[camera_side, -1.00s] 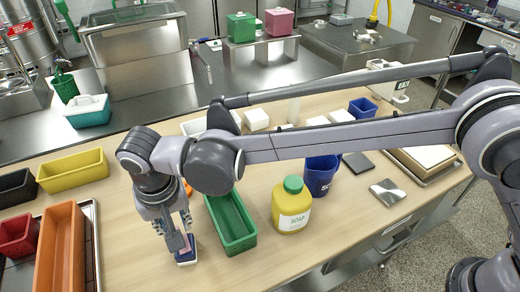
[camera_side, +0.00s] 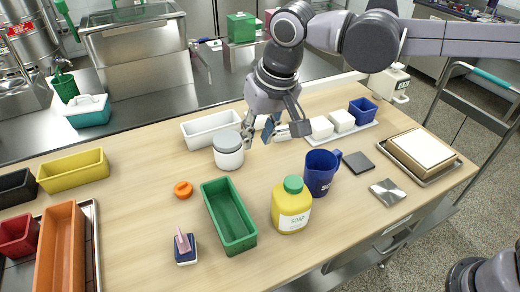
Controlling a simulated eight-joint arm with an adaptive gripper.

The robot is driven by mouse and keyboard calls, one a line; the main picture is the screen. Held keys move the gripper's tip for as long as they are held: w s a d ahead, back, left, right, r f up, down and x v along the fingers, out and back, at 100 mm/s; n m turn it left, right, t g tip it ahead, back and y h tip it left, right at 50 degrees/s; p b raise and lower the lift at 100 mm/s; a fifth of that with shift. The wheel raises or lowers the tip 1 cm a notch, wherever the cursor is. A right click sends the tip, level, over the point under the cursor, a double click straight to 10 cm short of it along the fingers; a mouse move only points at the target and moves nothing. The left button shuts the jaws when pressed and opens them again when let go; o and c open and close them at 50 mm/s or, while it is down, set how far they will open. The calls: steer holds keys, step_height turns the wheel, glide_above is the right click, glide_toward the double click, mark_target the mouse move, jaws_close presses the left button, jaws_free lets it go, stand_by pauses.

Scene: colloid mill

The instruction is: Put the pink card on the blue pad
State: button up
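The small pink card (camera_side: 183,241) is at the front left of the table, standing tilted at the blue pad (camera_side: 186,257). The pad is small and dark blue with a pale edge. The card's lower end appears to meet the pad, though exact contact is too small to tell.
The green bin (camera_side: 229,215), yellow soap bottle (camera_side: 291,206) and blue jug (camera_side: 320,172) stand right of the pad. An orange ring (camera_side: 183,189) lies behind it. A white bin (camera_side: 211,129) is near the jar.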

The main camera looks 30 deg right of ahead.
steer(key=s+d+t, duration=0.2)
steer(key=s+d, duration=0.2)
steer(key=d, duration=1.1)
steer(key=s+d+f+t, duration=0.1)
steer(key=s+d+f, duration=0.2)
steer(key=d, duration=0.3)
steer(key=s+d+f+t+h, duration=0.1)
steer(key=s+d+f, duration=0.2)
steer(key=s+d, duration=0.2)
steer(key=shift+s+d, duration=0.3)
steer(key=shift+d, duration=0.6)
